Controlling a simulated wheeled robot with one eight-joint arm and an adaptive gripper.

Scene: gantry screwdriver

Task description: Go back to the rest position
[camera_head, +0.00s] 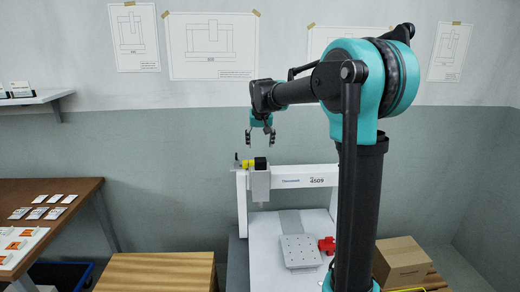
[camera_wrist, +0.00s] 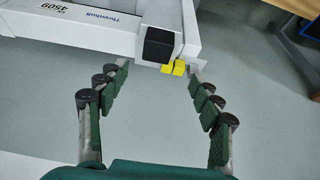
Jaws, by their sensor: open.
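My gripper (camera_head: 260,137) hangs open and empty above the gantry in the head view. In the wrist view my gripper (camera_wrist: 160,78) has its two fingers spread wide, with nothing between them but floor and part of the gantry beyond. The white gantry (camera_head: 307,181) carries a tool head (camera_head: 260,186) with a black top and a yellow part (camera_head: 246,164) beside it. In the wrist view the black-topped head (camera_wrist: 159,42) and the yellow part (camera_wrist: 173,69) show just beyond the fingertips. I cannot tell the exact gap.
Under the gantry, a plate with holes (camera_head: 300,251) and a red part (camera_head: 327,244) sit on a white bed. A wooden table (camera_head: 70,200) with small cards is at left. A wooden box (camera_head: 155,272) and a cardboard box (camera_head: 402,262) stand low. Air above the gantry looks clear.

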